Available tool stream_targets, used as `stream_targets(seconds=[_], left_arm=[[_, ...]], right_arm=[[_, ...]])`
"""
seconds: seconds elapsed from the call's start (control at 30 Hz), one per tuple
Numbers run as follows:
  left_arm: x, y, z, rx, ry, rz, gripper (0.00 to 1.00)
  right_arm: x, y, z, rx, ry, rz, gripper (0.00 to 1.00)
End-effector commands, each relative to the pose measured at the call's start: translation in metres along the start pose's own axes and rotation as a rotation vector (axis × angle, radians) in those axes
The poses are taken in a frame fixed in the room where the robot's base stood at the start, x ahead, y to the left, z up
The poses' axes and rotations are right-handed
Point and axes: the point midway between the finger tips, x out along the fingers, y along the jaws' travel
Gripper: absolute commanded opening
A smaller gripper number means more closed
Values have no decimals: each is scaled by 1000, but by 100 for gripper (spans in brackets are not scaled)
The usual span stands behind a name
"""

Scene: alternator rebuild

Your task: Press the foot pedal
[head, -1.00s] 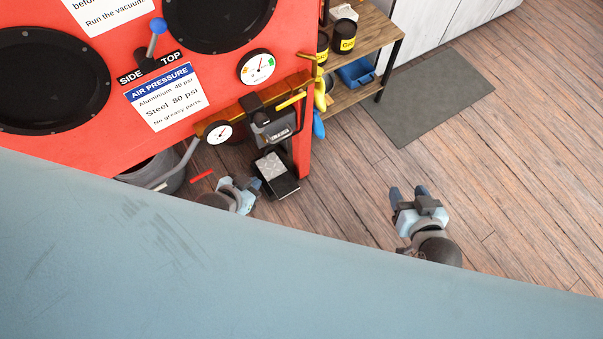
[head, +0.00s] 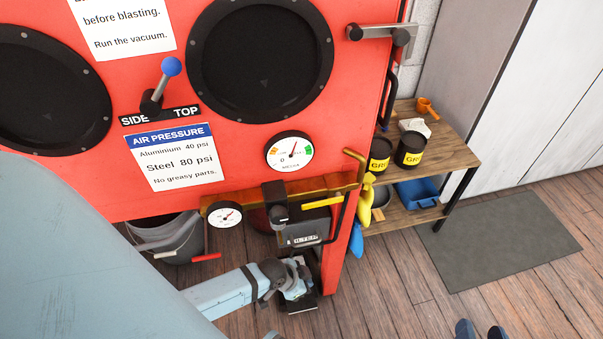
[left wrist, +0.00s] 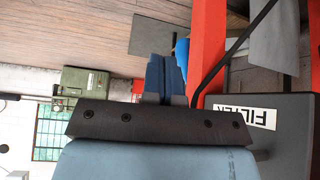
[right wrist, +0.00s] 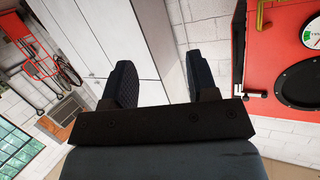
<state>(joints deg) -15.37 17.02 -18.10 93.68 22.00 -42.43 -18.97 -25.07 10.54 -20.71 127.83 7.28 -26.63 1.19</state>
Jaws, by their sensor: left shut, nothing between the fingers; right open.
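The foot pedal (head: 303,307) sits on the floor below the red cabinet's right corner. In the head view only parts of its dark base show, because my left arm and gripper (head: 293,278) cover most of it. I cannot tell whether the gripper touches it. In the left wrist view the left gripper's blue fingers (left wrist: 165,76) are shut together and empty, and no pedal is visible. My right gripper (head: 481,330) shows only its fingertips at the bottom edge of the head view. In the right wrist view its fingers (right wrist: 158,82) are apart and empty.
The red cabinet (head: 240,160) stands over the pedal, with a filter box (head: 305,233) and a grey bucket (head: 165,237) under it. A wooden shelf (head: 450,155) stands at right, beside a grey mat (head: 510,240). The floor in front is clear.

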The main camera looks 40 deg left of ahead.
Motion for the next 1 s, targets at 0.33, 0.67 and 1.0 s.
stream_targets(seconds=[0.33, 0.67, 1.0], left_arm=[[115, -39, 69, 78, -165, 66, 0], [164, -66, 102, 119, -269, 114, 0], [167, -69, 104, 124, -283, 123, 0]], right_arm=[[6, -10, 44, 27, 114, -72, 53], [0, -18, 56, 45, 183, -120, 53], [-2, -20, 53, 48, 192, -127, 53]])
